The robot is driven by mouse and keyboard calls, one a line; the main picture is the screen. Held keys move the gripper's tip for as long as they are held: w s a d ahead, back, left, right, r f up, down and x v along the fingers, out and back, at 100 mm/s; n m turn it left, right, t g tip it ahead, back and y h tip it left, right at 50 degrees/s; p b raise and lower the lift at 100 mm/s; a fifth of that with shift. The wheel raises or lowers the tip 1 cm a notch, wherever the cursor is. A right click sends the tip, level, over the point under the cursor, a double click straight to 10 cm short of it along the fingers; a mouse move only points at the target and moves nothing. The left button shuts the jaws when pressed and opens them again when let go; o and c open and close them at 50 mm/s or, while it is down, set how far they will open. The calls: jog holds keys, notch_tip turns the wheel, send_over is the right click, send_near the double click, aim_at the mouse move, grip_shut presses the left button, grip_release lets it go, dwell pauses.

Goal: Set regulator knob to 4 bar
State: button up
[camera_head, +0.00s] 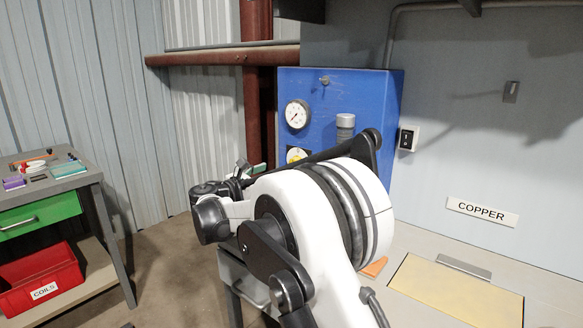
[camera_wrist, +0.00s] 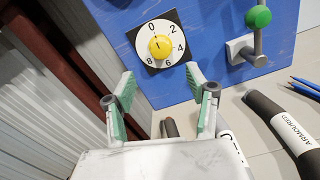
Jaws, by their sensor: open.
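The yellow regulator knob (camera_wrist: 160,47) sits on a white dial plate (camera_wrist: 174,62) marked 0, 2, 4, 6, 8, on the blue panel (camera_wrist: 105,62). A small dark mark on the knob seems to lie towards the 0, too small to be sure. My gripper (camera_wrist: 167,86) is open, its green-padded fingers apart, below the knob in the wrist view and not touching it. In the head view the dial plate (camera_head: 294,155) is partly hidden by my arm, and a round gauge (camera_head: 297,114) sits above it; its reading is too small to tell.
A green-knobbed lever (camera_wrist: 258,17) is right of the dial. A dark cable labelled ARMOURED (camera_wrist: 285,128) and blue pencils (camera_wrist: 305,86) lie on the bench at the right. A grey cylinder (camera_head: 345,122) stands out from the panel. A side table (camera_head: 75,183) is at the left.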

jog(key=b+x, duration=0.2)
jog(key=x, duration=0.9)
jog(key=shift+w, duration=0.15)
jog(key=shift+c, duration=0.2)
jog(key=c, duration=1.1)
jog(key=shift+d+m, duration=0.1)
jog(key=shift+m, duration=0.2)
jog(key=m+p, duration=0.1)
jog(key=m, duration=0.6)
jog(key=m+p, duration=0.1)
jog(key=m, duration=0.7)
jog(key=m+p, duration=0.2)
jog(key=m, duration=0.6)
jog(key=shift+f, duration=0.4)
